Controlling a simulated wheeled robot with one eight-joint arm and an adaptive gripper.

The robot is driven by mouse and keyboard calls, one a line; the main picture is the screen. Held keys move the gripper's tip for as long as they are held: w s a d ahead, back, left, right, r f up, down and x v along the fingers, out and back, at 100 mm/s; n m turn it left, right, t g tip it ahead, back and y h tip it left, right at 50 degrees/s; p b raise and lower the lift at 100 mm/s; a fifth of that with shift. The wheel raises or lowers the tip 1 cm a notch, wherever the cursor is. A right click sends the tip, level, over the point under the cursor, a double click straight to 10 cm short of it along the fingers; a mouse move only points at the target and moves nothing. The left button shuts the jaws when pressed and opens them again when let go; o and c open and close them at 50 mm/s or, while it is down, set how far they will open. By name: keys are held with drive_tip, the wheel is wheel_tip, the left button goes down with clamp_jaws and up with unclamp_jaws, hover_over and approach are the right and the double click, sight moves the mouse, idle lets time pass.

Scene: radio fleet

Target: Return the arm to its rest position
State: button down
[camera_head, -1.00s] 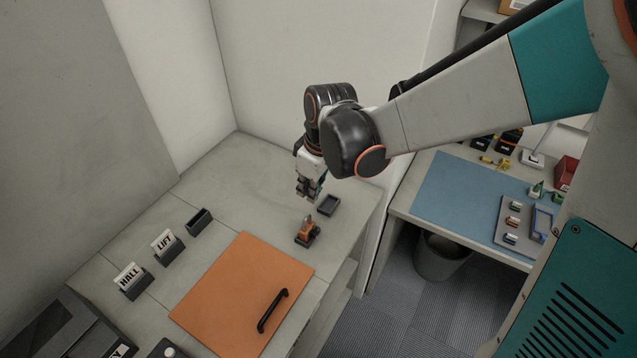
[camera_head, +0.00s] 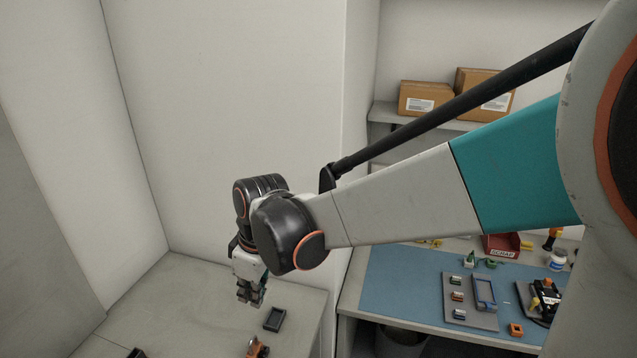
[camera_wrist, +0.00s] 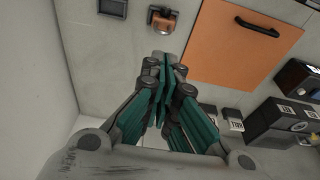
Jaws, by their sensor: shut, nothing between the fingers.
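My gripper (camera_head: 250,297) hangs from the bent arm above the grey counter (camera_head: 190,300), pointing down. In the wrist view its fingers (camera_wrist: 170,62) are together with nothing between them. The arm reaches across from the right side of the head view. A small orange and black device (camera_head: 257,348) stands on the counter below the gripper, partly cut off by the lower edge of the head view. It also shows beyond the fingertips in the wrist view (camera_wrist: 161,18). A small dark empty tray (camera_head: 274,319) lies beside it.
An orange panel with a black handle (camera_wrist: 240,45) lies on the counter. A workbench with a blue mat (camera_head: 400,290), a red bin (camera_head: 501,245) and small parts stands at the right. Cardboard boxes (camera_head: 425,98) sit on a shelf behind. A wall corner lies close behind the gripper.

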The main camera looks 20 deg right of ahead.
drive_tip(key=s+d+f+m+t+h+b, duration=0.1)
drive_tip(key=s+d+f+m+t+b, duration=0.1)
drive_tip(key=s+d+m+b, duration=0.3)
drive_tip(key=s+d+f+m+t+b, duration=0.2)
drive_tip(key=s+d+m+t+b, duration=0.1)
drive_tip(key=s+d+m+b, duration=0.2)
drive_tip(key=s+d+b, duration=0.2)
drive_tip(key=s+d, duration=0.1)
drive_tip(key=d, duration=0.1)
drive_tip(key=shift+f+t+h, duration=0.35)
drive_tip(key=shift+t+h, duration=0.05)
